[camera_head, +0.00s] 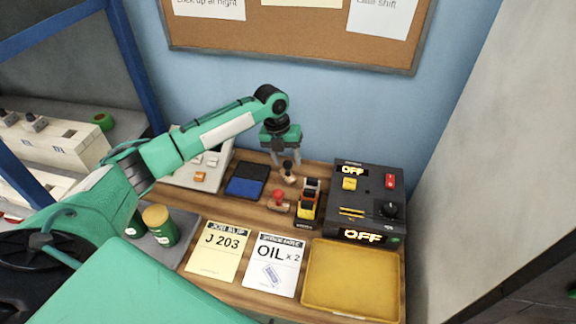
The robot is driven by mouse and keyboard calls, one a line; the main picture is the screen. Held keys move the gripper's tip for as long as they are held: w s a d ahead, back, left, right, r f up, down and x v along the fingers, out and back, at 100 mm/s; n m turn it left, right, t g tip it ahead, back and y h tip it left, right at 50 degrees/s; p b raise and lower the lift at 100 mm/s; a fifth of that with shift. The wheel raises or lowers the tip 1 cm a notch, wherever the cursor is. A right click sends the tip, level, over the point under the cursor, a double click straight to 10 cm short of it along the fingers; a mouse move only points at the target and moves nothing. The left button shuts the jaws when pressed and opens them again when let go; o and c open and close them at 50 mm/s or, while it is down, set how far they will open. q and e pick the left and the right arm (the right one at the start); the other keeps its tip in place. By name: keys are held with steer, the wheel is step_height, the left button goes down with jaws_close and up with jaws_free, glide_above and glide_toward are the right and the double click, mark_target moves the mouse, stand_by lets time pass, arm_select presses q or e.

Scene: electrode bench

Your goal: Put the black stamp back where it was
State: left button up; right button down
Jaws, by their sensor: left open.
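The black stamp (288,170) stands upright on the wooden bench, with a dark handle and a paler base. My left gripper (287,158) points down right above it, with its open fingers around or just behind the handle; I cannot tell which. Its wrist is over the back of the bench. A red-handled stamp (278,199) stands a little in front of the black one. The ink pad (246,181), blue with a black lid, lies open just left of the black stamp. My right gripper is not in view.
A small holder with coloured items (308,202) stands right of the stamps, beside a black control box (375,205) showing OFF. In front lie a yellow job slip (217,255), a white card (276,264) and a yellow tray (350,282). Canisters (160,225) stand at left.

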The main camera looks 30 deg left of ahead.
mark_target(281, 172)
arm_select(q)
steer(key=b+v, duration=0.2)
steer(key=v, duration=0.7)
